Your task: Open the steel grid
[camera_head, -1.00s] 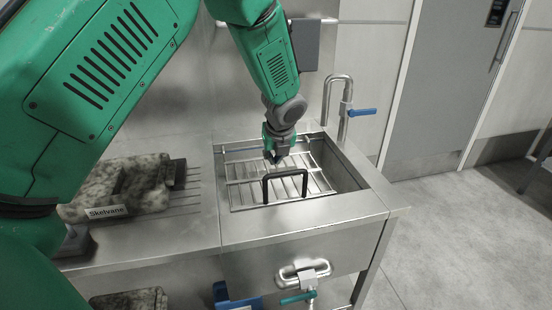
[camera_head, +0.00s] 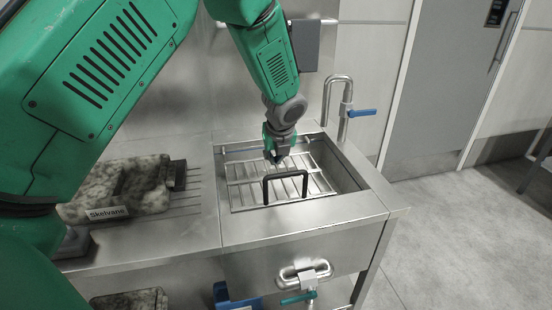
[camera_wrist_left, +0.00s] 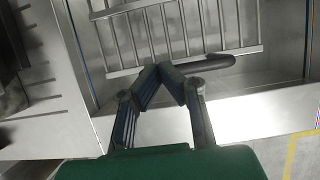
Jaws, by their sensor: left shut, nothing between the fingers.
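The steel grid (camera_head: 245,186) lies flat inside the sink basin, its bars level with one another. Its black handle (camera_head: 285,176) stands up as an arch at the near side of the grid. The grid also shows in the left wrist view (camera_wrist_left: 182,47), with the dark handle (camera_wrist_left: 215,63) by the fingertips. My left gripper (camera_head: 276,160) is above the grid, just behind the handle in the head view. Its fingers (camera_wrist_left: 164,72) meet at the tips and hold nothing. They overlap one end of the handle in the wrist view; contact cannot be told. My right gripper is not in view.
A steel counter (camera_head: 150,245) surrounds the basin. A bent tap (camera_head: 345,105) with a blue lever stands at the back right. A mottled stone-like tray (camera_head: 125,190) labelled Skelvane lies on the left. A valve (camera_head: 305,275) sits on the front panel. Floor is clear on the right.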

